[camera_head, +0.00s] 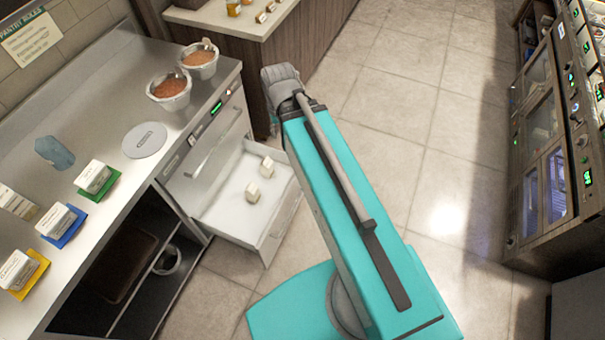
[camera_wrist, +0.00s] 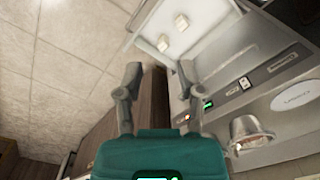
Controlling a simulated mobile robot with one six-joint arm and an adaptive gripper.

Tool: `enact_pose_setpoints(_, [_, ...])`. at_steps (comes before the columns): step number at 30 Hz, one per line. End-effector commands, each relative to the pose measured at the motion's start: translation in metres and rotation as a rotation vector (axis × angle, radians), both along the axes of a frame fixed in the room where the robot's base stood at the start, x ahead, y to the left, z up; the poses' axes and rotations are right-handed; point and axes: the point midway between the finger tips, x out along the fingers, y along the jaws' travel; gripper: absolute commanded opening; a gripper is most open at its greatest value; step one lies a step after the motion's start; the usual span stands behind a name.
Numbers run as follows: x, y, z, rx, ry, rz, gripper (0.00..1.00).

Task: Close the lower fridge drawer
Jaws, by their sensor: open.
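The lower fridge drawer (camera_head: 281,222) is pulled out from the steel counter unit, and its pale interior shows from above. Two small white containers, a nearer one (camera_head: 252,192) and a farther one (camera_head: 266,168), stand inside it. The drawer also shows at the top of the wrist view (camera_wrist: 212,32). My gripper (camera_wrist: 160,76) is open and empty there, its two grey fingers spread. The right fingertip overlaps the drawer's side in the picture; I cannot tell whether they touch. In the head view my fingers are mostly hidden behind my arm, beyond the drawer's far side.
The upper drawer front (camera_head: 213,143) with its bar handle looks shut. Two tubs of sauce (camera_head: 170,92) and a round grey disc (camera_head: 144,140) are on the counter. A wooden cabinet (camera_head: 300,55) stands beyond the drawer. Tiled floor (camera_head: 420,120) is clear to the right.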

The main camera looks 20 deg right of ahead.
Motion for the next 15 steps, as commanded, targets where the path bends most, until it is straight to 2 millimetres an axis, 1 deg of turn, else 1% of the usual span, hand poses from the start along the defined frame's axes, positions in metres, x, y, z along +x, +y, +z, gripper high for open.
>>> enact_pose_setpoints(1, [0.004,-0.002,-0.012,0.007,-0.001,-0.021,0.29])
enact_pose_setpoints(3, [0.008,-0.003,-0.022,0.018,-0.003,-0.055,0.16])
enact_pose_setpoints(6, [0.015,-0.008,-0.039,0.039,-0.005,-0.116,0.0])
enact_pose_setpoints(15, [0.038,-0.025,-0.092,0.111,-0.008,-0.328,0.0])
